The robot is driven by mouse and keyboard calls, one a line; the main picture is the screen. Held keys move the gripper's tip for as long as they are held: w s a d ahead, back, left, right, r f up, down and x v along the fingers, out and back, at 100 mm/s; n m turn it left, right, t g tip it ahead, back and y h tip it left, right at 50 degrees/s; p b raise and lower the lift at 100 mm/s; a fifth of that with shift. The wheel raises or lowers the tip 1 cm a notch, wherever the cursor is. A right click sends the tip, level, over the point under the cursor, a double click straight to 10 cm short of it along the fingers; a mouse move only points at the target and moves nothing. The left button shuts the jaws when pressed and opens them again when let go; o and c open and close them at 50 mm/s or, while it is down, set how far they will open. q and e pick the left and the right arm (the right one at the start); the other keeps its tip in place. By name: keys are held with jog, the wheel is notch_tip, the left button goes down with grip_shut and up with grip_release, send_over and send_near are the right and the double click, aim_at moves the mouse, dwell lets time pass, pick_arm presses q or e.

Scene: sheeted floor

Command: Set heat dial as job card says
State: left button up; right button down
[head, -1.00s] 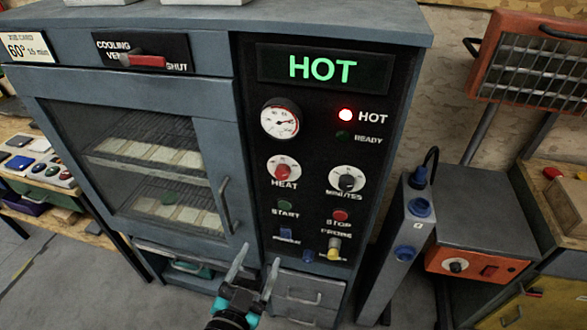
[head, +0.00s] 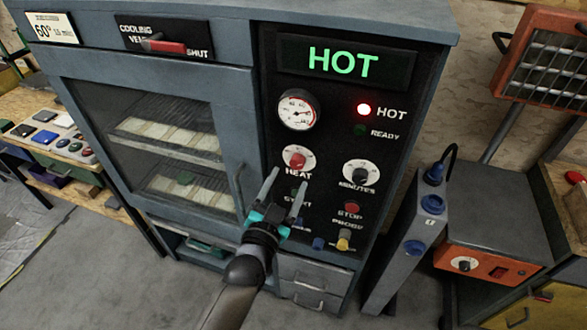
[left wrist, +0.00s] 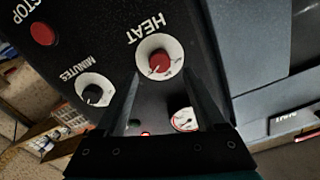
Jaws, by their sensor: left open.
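The heat dial (head: 297,159) is a red knob on a white round scale on the oven's black panel. It also shows in the left wrist view (left wrist: 160,62), ahead of and between the fingers. My left gripper (head: 286,188) is open and empty, just below the heat dial, its fingers pointing up at it; I see no contact. The job card (head: 50,28) at the oven's top left reads 60° with 15 mins under it. The green display (head: 343,63) reads HOT. My right gripper is not in view.
The minutes dial (head: 361,173) and red stop button (head: 352,209) sit right of the heat dial. The start button is partly hidden behind my gripper. A round gauge (head: 297,110) is above. A grey post (head: 410,240) stands right of the oven.

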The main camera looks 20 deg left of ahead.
aim_at(296, 166)
pick_arm(q)
jog(key=shift+w+d, duration=0.1)
jog(key=shift+w, duration=2.25)
grip_shut()
